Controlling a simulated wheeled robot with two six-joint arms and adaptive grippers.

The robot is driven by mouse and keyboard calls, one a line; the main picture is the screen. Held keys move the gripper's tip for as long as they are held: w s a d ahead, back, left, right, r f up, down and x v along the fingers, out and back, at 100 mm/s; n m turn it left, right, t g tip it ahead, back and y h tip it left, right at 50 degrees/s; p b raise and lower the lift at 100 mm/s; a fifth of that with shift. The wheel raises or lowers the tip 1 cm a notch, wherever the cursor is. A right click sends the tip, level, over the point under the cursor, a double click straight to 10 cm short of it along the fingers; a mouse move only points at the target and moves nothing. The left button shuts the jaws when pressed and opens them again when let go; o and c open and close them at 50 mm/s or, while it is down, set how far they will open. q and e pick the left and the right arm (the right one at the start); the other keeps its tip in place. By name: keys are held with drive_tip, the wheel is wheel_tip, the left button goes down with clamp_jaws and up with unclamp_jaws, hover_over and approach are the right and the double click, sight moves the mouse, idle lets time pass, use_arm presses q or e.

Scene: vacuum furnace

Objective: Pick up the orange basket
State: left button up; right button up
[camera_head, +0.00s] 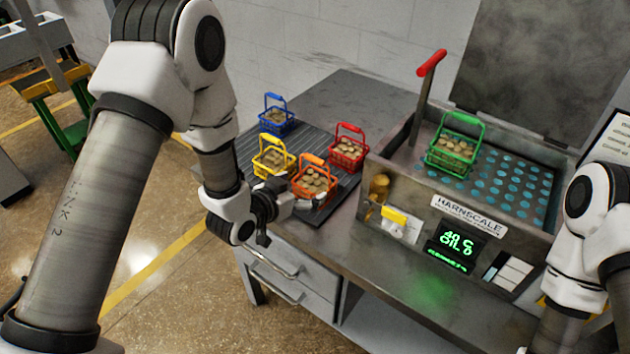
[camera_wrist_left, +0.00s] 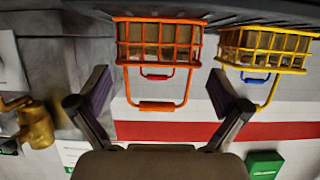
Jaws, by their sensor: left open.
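The orange basket (camera_head: 314,182), full of small brown round pieces, stands on the dark ribbed tray at the front of the bench, its handle up. In the left wrist view the orange basket (camera_wrist_left: 158,45) appears upside down, its handle bar hanging between my fingers. My left gripper (camera_head: 283,208) is open close to the basket's front left side. In the left wrist view its two fingers (camera_wrist_left: 158,90) are spread on either side of the handle, touching nothing that I can see. My right arm shows at the right edge, but its gripper is out of view.
The yellow basket (camera_head: 273,162) stands close left of the orange one, the red basket (camera_head: 348,152) behind right, the blue basket (camera_head: 277,121) farther back. Bare bench top lies behind the tray.

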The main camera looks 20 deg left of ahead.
sight(314, 159)
use_arm(q)
drive_tip(key=p+x, duration=0.1)
drive_tip(key=x, duration=0.4)
drive_tip(key=shift+d+f, duration=0.1)
drive_tip(key=shift+d, duration=0.05)
drive_tip(key=shift+s, duration=0.25)
drive_tip(key=c, duration=1)
drive_tip(key=shift+c, duration=1.4)
wheel_tip(314, 159, up, 10)
drive_tip(key=shift+r+b, duration=0.1)
drive_tip(key=shift+b, duration=0.75)
